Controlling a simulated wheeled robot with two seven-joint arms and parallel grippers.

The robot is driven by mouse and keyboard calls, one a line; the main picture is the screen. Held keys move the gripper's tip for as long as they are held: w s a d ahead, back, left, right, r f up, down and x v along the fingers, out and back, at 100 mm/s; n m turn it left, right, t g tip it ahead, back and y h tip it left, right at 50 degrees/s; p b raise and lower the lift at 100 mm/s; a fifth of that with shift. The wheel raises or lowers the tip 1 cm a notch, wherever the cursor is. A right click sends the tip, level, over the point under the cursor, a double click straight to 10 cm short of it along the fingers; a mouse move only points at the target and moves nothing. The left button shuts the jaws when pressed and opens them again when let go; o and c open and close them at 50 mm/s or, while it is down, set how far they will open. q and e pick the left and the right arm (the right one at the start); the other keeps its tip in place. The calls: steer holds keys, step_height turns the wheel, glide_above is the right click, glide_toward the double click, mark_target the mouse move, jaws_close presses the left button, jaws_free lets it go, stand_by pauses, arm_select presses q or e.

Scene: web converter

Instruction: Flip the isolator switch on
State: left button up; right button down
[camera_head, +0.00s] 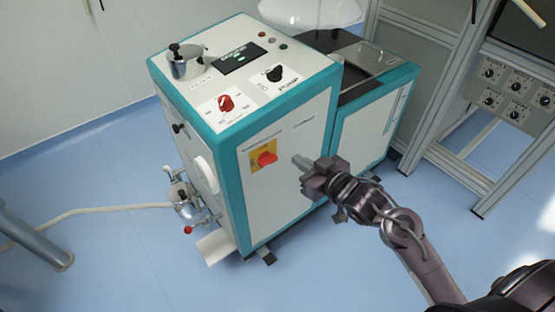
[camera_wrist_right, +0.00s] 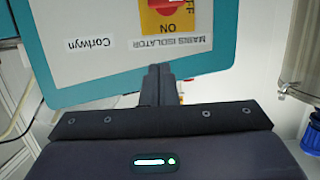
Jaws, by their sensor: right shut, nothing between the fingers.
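The isolator switch (camera_head: 264,158) is a red handle on a yellow plate on the front panel of a white and teal machine (camera_head: 285,195). In the right wrist view the switch (camera_wrist_right: 168,6) is upside down at the top edge and partly cut off, with "ON" and "MAINS ISOLATOR" lettering by it. My right gripper (camera_head: 297,160) is shut and empty, just right of the switch in the head view and apart from its handle. Its closed fingers (camera_wrist_right: 155,82) point toward the panel in the wrist view. My left gripper is not in view.
The machine top carries a red knob (camera_head: 226,103), a black knob (camera_head: 274,74) and a small display (camera_head: 238,57). A valve with a hose (camera_head: 182,205) is at its left side. A metal frame (camera_head: 440,110) with a knob panel stands right. Blue floor is clear in front.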

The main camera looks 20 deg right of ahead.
steer(key=shift+w, duration=0.1)
glide_above(268, 161)
steer(key=d, duration=0.2)
steer(key=shift+s+d+f, duration=0.1)
steer(key=shift+s+f, duration=0.1)
steer(key=shift+f, duration=0.4)
steer(key=shift+s+d+f, duration=0.1)
steer(key=shift+s+f, duration=0.1)
steer(key=shift+f, duration=0.35)
step_height(268, 161, down, 3)
steer(key=shift+r, duration=0.1)
steer(key=shift+s+f, duration=0.1)
steer(key=shift+f, duration=0.45)
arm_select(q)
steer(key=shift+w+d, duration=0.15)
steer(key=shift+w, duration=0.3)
arm_select(e)
steer(key=shift+f, duration=0.1)
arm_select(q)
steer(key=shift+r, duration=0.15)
